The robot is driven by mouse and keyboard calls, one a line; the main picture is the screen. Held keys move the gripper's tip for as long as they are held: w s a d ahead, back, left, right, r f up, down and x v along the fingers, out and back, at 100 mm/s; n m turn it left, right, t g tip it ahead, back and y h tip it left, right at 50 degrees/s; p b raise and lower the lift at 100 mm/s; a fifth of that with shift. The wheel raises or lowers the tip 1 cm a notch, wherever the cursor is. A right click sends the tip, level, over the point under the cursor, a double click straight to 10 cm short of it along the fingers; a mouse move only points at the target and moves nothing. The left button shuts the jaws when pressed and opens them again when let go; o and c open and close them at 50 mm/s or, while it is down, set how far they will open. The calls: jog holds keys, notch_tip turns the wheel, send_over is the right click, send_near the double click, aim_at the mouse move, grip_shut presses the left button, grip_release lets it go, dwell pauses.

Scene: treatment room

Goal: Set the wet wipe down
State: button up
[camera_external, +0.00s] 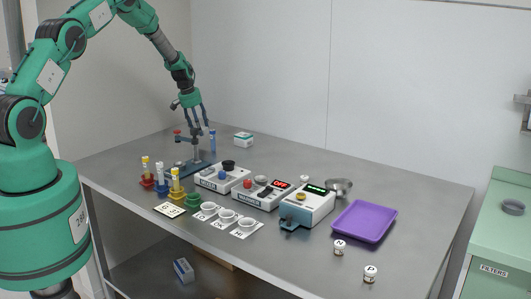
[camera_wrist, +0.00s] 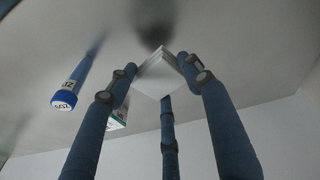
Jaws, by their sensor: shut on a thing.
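The wet wipe, a white folded square (camera_wrist: 158,75), sits between the fingertips of my gripper (camera_wrist: 160,78) in the wrist view. The blue fingers are closed in on it. In the external view my gripper (camera_external: 198,122) points down over the back left of the table, just above a dark stand. I cannot make out the wipe there, and cannot tell its exact height above the table.
A blue capped tube (camera_external: 212,141) stands close right of the gripper; it also shows in the wrist view (camera_wrist: 72,86). A white-green box (camera_external: 243,139) is farther right. The stand (camera_external: 196,158), devices (camera_external: 262,191) and a purple tray (camera_external: 364,222) occupy the grey table (camera_external: 300,160). The back middle is clear.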

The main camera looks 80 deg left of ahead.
jog(key=shift+w+a+f, duration=0.15)
jog(key=shift+w+a, duration=0.8)
jog(key=shift+a, duration=0.5)
jog(key=shift+w+a+f, duration=0.15)
jog(key=shift+w+a, duration=0.8)
jog(key=shift+a, duration=0.45)
jog(key=shift+w+a+f, duration=0.15)
jog(key=shift+w+a, duration=0.8)
jog(key=shift+a, duration=0.5)
jog(key=shift+f, duration=0.1)
jog(key=shift+f, duration=1.65)
jog(key=shift+f+b, duration=0.1)
jog(key=shift+b, duration=0.2)
jog(key=o, duration=0.8)
jog(key=shift+r, duration=0.2)
jog(key=shift+p+v, duration=0.35)
jog(key=shift+v, duration=5.55)
jog(key=shift+d, duration=0.1)
